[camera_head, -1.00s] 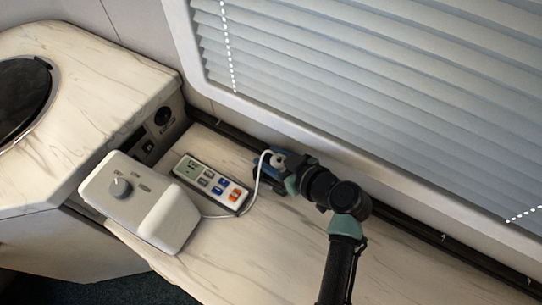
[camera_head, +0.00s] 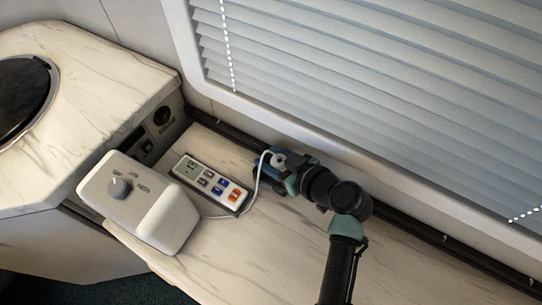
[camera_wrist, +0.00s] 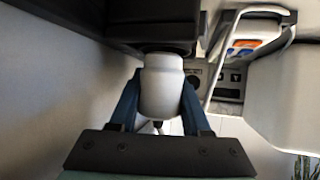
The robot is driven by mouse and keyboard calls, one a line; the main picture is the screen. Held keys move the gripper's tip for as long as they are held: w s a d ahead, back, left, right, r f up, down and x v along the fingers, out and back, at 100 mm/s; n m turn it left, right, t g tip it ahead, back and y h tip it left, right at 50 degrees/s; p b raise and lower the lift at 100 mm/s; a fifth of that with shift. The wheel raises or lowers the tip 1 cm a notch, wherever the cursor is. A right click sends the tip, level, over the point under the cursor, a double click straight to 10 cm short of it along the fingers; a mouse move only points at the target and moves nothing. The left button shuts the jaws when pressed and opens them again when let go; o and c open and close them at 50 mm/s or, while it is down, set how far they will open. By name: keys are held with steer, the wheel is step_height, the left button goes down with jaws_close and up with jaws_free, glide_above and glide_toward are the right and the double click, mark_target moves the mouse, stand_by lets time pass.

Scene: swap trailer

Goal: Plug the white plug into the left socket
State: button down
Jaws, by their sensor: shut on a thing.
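My gripper (camera_head: 268,172) is at the back of the worktop by the window wall, right of the remote. In the wrist view my gripper (camera_wrist: 161,96) is shut on the white plug (camera_wrist: 161,80), its blue fingers on both sides. A white cord (camera_head: 262,158) loops from the plug towards the worktop. The socket panel is on the side of the raised counter at left, with a round dark socket (camera_head: 162,116) and a lower dark outlet (camera_head: 147,147). The panel also shows in the wrist view (camera_wrist: 230,92). The plug is apart from the panel.
A remote (camera_head: 210,184) with coloured buttons and a white box with a knob (camera_head: 140,203) lie on the worktop (camera_head: 255,255) before the panel. A dark rail (camera_head: 225,131) runs along the wall under the blinds (camera_head: 370,85). The worktop's front is clear.

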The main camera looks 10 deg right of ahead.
steer(key=shift+f+b, duration=0.4)
steer(key=shift+f, duration=0.05)
steer(key=shift+c, duration=1.4)
jaws_free()
steer(key=v, duration=1.3)
